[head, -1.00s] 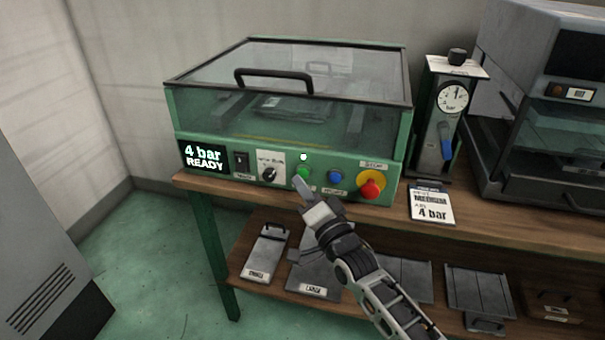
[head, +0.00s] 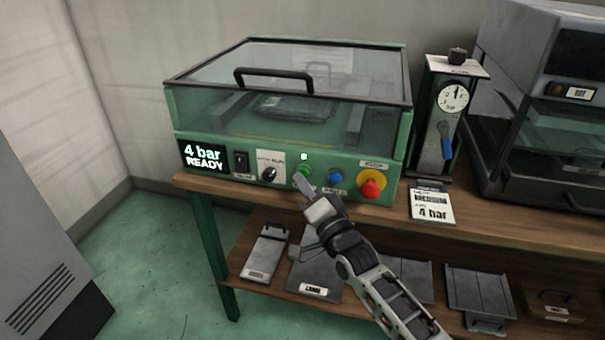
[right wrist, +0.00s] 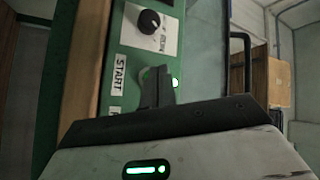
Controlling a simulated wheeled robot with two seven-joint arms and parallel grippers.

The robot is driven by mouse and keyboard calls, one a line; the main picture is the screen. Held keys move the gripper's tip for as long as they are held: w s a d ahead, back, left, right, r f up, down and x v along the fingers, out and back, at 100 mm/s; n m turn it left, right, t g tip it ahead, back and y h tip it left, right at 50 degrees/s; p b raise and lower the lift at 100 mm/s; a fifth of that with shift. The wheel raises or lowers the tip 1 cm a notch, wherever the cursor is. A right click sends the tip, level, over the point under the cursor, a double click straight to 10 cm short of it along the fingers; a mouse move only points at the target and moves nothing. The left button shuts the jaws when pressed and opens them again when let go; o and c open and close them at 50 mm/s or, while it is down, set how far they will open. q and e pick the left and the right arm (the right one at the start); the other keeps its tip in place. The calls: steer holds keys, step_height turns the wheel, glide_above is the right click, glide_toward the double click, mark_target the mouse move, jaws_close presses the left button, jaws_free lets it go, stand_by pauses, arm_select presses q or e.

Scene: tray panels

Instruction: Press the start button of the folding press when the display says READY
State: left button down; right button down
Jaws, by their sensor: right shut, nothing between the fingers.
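The green folding press (head: 150,158) stands on the bench with its clear lid down. Its display (head: 203,157) reads "4 bar READY". The green start button (head: 303,171) is on the front panel, under a small lit lamp (head: 304,156). My right gripper (head: 304,184) is shut and empty, its tip just below and in front of the start button. In the right wrist view the shut fingers (right wrist: 157,86) reach the panel beside the START label (right wrist: 119,75) and mostly cover the button. Whether they touch it is unclear. My left gripper is out of view.
A blue button (head: 335,177) and a red stop knob (head: 370,188) sit right of the start button. A rotary knob (head: 269,174) is at its left. A gauge unit (head: 454,97) and a "4 bar" card (head: 432,205) stand further right.

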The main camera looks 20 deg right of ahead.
steer(key=shift+w+d, duration=0.3)
steer(key=shift+w, duration=0.15)
stand_by(0.6)
stand_by(0.4)
steer(key=shift+s+a+p, duration=0.4)
steer(key=shift+s+a, duration=0.1)
steer(key=shift+s, duration=0.35)
steer(key=s+a+p, duration=0.1)
steer(key=s, duration=0.1)
steer(key=s+a+p, duration=0.1)
steer(key=s+a, duration=0.1)
steer(key=shift+p, duration=0.3)
